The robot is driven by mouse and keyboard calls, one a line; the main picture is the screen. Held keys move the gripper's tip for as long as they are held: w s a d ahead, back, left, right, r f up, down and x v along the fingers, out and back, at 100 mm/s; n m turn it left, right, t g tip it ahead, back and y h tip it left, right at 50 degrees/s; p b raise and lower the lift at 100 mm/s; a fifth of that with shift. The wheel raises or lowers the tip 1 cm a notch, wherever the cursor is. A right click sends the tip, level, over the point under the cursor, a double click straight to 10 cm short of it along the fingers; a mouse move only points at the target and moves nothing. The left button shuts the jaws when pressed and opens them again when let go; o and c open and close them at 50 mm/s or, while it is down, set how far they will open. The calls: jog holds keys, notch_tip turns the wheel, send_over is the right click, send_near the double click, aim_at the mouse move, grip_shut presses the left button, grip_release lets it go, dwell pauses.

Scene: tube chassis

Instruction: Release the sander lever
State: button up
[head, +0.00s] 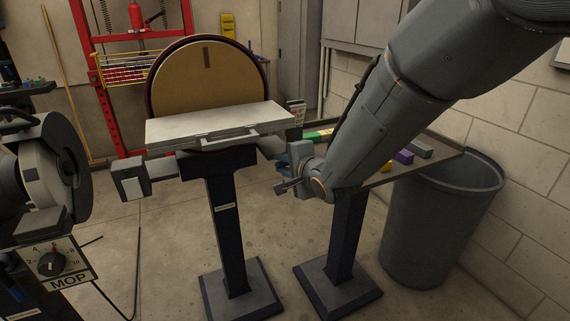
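The disc sander stands left of centre in the head view, with a round tan disc (208,75) behind a pale flat work table (190,127). A light bar-like handle (230,138) runs along the table's front edge; I cannot tell for certain whether it is the lever. My gripper (284,188) is right of the sander's dark pedestal (228,215), lower than the table and apart from the handle. Its fingers point left and look small, so I cannot tell whether they are open. Nothing held shows between them.
A side table (440,158) on a second pedestal (345,235) carries small coloured blocks (404,157). A grey bin (440,225) stands at right. A small box (131,181) juts out left of the sander. A grinding machine labelled MOP (50,260) stands at far left. Floor between pedestals is clear.

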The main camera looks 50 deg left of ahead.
jog(key=shift+o, duration=1.2)
jog(key=shift+w, duration=0.1)
jog(key=shift+d+r, duration=0.1)
jog(key=shift+d, duration=0.05)
jog(key=v, duration=0.7)
jog(key=shift+d, duration=0.2)
